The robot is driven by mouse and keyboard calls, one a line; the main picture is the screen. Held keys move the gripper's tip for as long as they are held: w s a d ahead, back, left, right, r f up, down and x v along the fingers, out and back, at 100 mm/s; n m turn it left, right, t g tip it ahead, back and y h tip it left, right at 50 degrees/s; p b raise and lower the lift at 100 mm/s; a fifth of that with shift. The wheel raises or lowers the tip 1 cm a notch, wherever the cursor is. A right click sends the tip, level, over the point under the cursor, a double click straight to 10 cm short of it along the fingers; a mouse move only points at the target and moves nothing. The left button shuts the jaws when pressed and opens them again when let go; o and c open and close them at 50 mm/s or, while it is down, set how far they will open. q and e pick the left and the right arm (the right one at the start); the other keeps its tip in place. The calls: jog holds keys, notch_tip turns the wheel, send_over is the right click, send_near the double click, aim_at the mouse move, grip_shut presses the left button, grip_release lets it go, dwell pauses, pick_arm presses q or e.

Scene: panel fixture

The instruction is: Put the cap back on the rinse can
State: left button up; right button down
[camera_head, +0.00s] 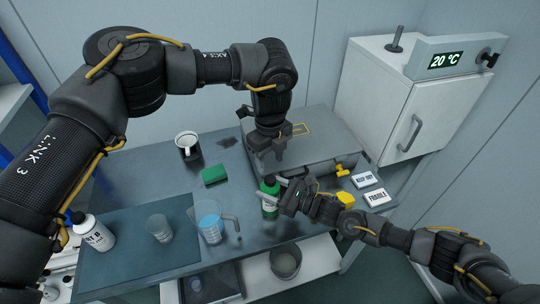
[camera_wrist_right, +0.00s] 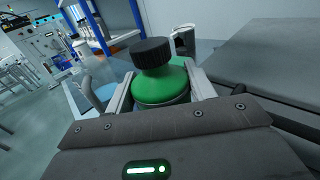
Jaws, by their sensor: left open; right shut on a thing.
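A green can (camera_head: 269,187) stands near the front of the grey bench. My right gripper (camera_head: 285,196) is shut on it, with one finger on each side of its upper body. In the right wrist view the green can (camera_wrist_right: 163,88) has a black cap (camera_wrist_right: 152,53) on its top, above the fingers. I cannot tell whether the cap is screwed down. My left gripper (camera_head: 268,152) is open and empty, above and behind the can, pointing down. The can's lower part is partly hidden by my right gripper.
A green sponge (camera_head: 214,175) and a mug (camera_head: 187,145) lie behind. A grey case (camera_head: 325,130) fills the bench's right rear.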

aim_at(270, 178)
pick_arm(q)
jog(key=shift+f, duration=3.55)
jog(key=c, duration=1)
jog(key=o, duration=1.1)
jog(key=shift+o, duration=0.2)
notch_tip(270, 178, up, 12)
